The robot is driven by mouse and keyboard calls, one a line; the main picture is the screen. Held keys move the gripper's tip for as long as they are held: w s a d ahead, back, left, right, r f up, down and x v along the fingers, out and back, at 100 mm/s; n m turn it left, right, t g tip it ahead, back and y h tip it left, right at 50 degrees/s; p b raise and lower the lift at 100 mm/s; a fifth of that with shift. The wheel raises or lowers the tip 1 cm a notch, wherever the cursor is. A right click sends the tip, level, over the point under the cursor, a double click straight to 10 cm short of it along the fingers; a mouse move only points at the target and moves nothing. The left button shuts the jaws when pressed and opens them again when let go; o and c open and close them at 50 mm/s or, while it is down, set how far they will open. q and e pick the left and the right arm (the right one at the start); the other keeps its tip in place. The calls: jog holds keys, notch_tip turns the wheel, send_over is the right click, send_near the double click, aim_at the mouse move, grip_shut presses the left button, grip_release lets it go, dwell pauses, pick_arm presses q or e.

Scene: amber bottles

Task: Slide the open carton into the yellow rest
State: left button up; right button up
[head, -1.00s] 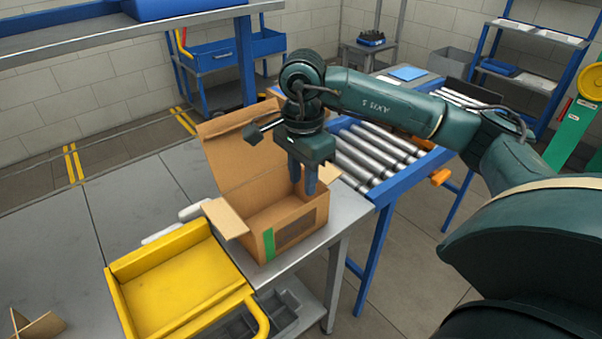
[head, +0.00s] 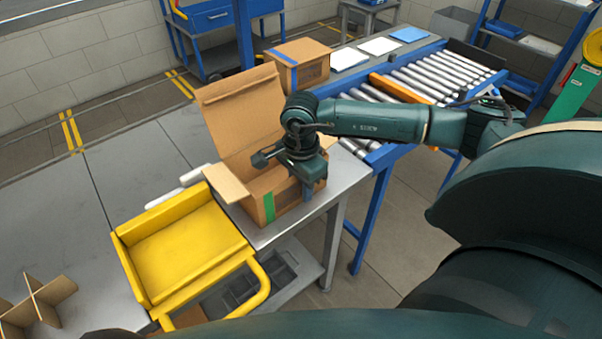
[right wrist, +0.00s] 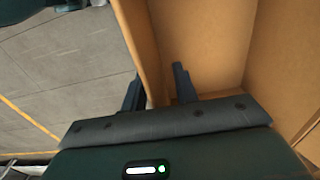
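The open brown carton (head: 285,203) stands upright on the grey table, its tall lid flap raised at the back and a side flap folded out to the left. A green strip marks its front. The yellow rest (head: 190,252), a tray with raised walls, lies left and in front of it; the carton is outside it. My right gripper (head: 307,190) is at the carton's right wall. In the right wrist view my right gripper (right wrist: 158,90) straddles that wall (right wrist: 142,50), one finger inside and one outside, with the fingers apart. My left gripper is not in view.
A closed carton (head: 300,68) stands behind, beside a roller conveyor (head: 430,80). A cardboard divider (head: 38,300) lies at the lower left. White rolls (head: 180,187) lie behind the rest. The table's right edge is close to the carton.

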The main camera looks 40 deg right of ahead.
jog(key=shift+f, duration=0.1)
jog(key=shift+c, duration=0.2)
grip_shut()
